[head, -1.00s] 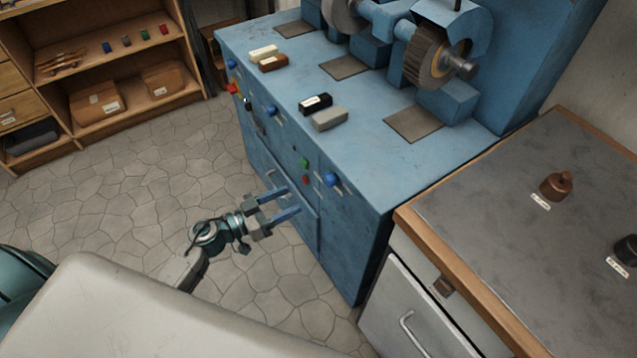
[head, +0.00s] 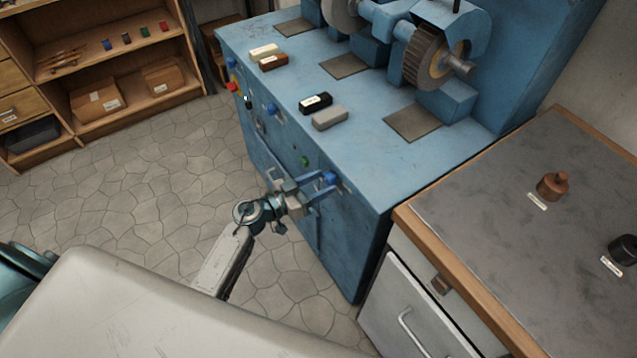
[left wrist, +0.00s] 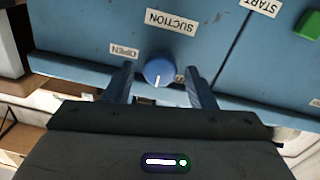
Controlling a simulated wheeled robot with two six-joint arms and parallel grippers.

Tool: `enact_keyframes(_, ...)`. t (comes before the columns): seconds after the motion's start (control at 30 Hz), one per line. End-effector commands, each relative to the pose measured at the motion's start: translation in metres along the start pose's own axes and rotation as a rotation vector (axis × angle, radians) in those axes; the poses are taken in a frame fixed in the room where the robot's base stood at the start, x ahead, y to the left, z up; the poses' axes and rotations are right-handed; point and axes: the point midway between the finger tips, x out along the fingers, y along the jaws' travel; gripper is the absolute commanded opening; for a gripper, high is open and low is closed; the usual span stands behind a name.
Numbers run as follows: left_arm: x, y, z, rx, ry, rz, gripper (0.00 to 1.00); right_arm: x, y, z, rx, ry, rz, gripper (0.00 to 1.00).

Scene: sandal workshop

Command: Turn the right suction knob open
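The right suction knob (head: 330,177) is a round blue knob on the front of the blue machine, near its right end. It also shows in the left wrist view (left wrist: 159,71), below a SUCTION label (left wrist: 172,21), with an OPEN label (left wrist: 124,50) to its left. Its white pointer line points down in that view. My left gripper (head: 322,188) is open at the knob, with one finger on each side; gaps show between the fingers and the knob in the left wrist view. My right gripper is not in view.
A green button (head: 305,161) sits left of the knob on the machine front. Wax-like bars (head: 330,117) lie on the machine top (head: 380,150). A grey-topped bench (head: 480,220) stands close on the right. The stone floor (head: 150,200) is clear on the left.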

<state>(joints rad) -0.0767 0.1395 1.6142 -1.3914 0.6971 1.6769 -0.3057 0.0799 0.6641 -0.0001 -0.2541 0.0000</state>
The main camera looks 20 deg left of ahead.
Motion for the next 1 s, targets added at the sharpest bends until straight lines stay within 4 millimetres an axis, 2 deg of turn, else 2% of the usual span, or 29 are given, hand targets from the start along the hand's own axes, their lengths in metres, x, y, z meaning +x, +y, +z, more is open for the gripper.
enact_keyframes(0.03,0.000,0.000,0.000,0.000,0.000,0.000,0.39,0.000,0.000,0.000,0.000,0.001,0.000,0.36)
enact_keyframes(0.17,0.000,0.000,0.000,0.000,0.000,0.000,0.14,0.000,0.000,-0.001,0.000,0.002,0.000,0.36)
enact_keyframes(0.2,0.000,0.000,0.000,0.000,0.000,0.000,0.10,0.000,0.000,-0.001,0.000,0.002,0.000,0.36)
enact_keyframes(0.57,0.000,0.000,-0.002,0.058,-0.003,0.000,0.11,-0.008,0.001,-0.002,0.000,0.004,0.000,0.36)
enact_keyframes(1.0,-0.001,0.001,-0.003,0.401,-0.017,-0.002,0.11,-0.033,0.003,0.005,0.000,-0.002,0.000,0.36)
